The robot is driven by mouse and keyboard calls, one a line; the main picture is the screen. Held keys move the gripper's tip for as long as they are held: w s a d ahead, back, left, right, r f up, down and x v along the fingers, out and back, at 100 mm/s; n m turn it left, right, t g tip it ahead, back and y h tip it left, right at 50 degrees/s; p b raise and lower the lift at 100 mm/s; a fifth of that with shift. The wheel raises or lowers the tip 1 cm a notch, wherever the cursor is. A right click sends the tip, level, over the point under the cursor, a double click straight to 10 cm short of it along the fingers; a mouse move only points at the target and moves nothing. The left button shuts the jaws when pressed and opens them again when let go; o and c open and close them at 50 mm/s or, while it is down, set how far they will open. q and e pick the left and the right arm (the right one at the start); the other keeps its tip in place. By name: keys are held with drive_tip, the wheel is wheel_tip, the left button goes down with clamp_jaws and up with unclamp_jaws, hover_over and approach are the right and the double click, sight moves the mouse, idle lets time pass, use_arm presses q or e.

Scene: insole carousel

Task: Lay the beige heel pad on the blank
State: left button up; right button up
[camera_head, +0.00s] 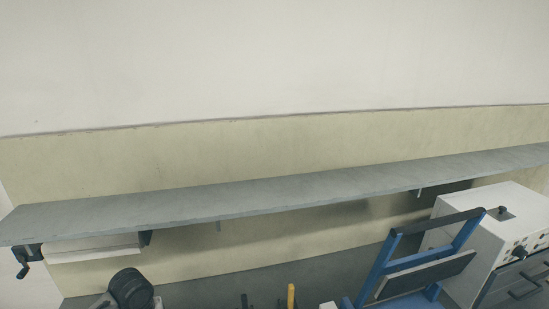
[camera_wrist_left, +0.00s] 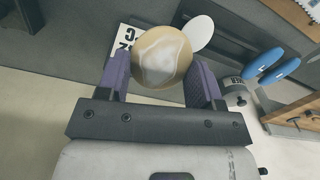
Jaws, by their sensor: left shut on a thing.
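The beige heel pad (camera_wrist_left: 161,50) is a round disc with a whitish, glossy patch on its face. It sits between the purple fingers of my left gripper (camera_wrist_left: 164,80), which is shut on it in the left wrist view. A white oval piece (camera_wrist_left: 199,33) shows just behind the pad, partly hidden by it. Two blue elongated pieces (camera_wrist_left: 282,70) lie to the right of the gripper. I cannot tell which piece is the blank. No pad or gripper can be made out in the head view. My right gripper is not in view.
The head view shows a long grey shelf (camera_head: 270,198) along the wall. A blue frame with a dark plate (camera_head: 428,274) and a white machine (camera_head: 500,235) stand at the right. In the wrist view, a lettered white card (camera_wrist_left: 126,40) is behind the pad and a wooden edge (camera_wrist_left: 293,110) at right.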

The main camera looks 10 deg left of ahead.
use_arm(q)
drive_tip(key=s+d+r+m, duration=0.2)
drive_tip(key=s+d, duration=0.1)
drive_tip(key=d, duration=0.5)
drive_tip(key=shift+r, duration=0.15)
drive_tip(key=s+d+r+m, duration=0.1)
drive_tip(key=d, duration=0.1)
drive_tip(key=s+d+r+m, duration=0.1)
drive_tip(key=d+r, duration=0.1)
drive_tip(key=d, duration=0.1)
drive_tip(key=s+d+r+m, duration=0.1)
drive_tip(key=d+m, duration=0.1)
drive_tip(key=shift+d+r, duration=0.35)
drive_tip(key=shift+d, duration=0.05)
drive_tip(key=shift+o, duration=0.2)
drive_tip(key=d+r, duration=0.1)
drive_tip(key=d+r+m, duration=0.1)
drive_tip(key=r, duration=0.1)
drive_tip(key=shift+w, duration=0.15)
drive_tip(key=s+r+p, duration=0.3)
drive_tip(key=r+p, duration=0.9)
drive_tip(key=r, duration=0.1)
drive_tip(key=s+r+p, duration=0.4)
drive_tip(key=r+p, duration=0.9)
drive_tip(key=shift+r, duration=0.25)
drive_tip(key=shift+d, duration=0.1)
